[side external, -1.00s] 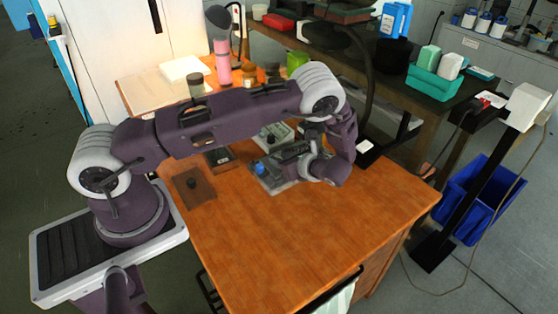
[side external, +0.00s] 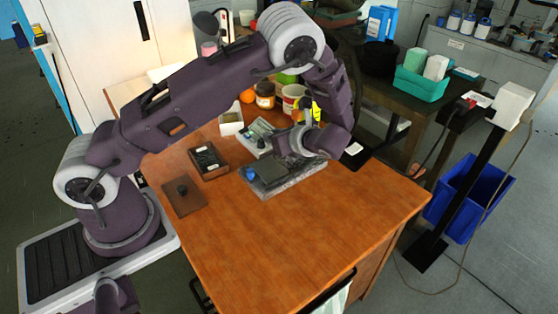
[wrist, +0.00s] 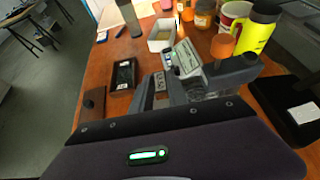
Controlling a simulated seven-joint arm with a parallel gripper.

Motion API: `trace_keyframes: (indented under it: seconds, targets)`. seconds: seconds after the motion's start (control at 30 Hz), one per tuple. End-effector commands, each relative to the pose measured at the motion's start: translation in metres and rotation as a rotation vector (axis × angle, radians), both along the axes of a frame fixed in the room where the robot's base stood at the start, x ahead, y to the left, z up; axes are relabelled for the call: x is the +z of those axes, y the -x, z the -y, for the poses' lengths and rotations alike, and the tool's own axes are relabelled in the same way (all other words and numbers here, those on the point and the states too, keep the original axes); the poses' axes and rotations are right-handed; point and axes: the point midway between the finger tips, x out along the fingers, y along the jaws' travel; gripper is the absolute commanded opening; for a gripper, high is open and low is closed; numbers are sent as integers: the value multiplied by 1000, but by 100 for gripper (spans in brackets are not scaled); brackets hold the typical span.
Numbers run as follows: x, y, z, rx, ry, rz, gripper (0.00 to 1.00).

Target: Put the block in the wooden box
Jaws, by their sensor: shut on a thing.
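My gripper (side external: 283,152) is above a grey tray-like piece (side external: 292,184) on the wooden table. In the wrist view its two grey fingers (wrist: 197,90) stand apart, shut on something. The held thing, taken as the block, is mostly hidden between the fingers, so its shape and colour are unclear. The wooden box (side external: 209,161) is dark brown and open, to the left of my gripper. It also shows in the wrist view (wrist: 123,76). A brown lid with a black knob (side external: 184,196) lies flat on the table beside it.
A white box (side external: 231,122) and a pale device with a screen (side external: 259,134) stand behind the gripper. Several jars, a mug (side external: 293,97) and a yellow bottle (wrist: 258,32) are at the back. The front of the table (side external: 270,235) is clear.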

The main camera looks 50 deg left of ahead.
Motion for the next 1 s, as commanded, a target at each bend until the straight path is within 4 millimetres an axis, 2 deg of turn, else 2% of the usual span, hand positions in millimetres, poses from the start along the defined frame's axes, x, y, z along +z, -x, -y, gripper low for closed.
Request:
trace_keyframes:
  seconds: [0.1,0.2,0.3,0.37,0.43,0.57,0.67,0.77,0.9,1.0]
  targets:
    - [29,4,37,-180,-5,2,0]
    - [51,11,69,-351,-3,2,0]
    - [65,19,92,-487,2,-2,0]
    - [68,21,97,-528,4,-2,0]
    - [67,19,92,-526,5,-4,0]
    - [52,6,52,-435,3,0,0]
    - [34,-3,6,-340,4,2,0]
    - [15,-6,-48,-236,2,3,0]
    - [-15,6,-130,-91,2,3,0]
    - [-33,21,-176,-9,3,1,0]
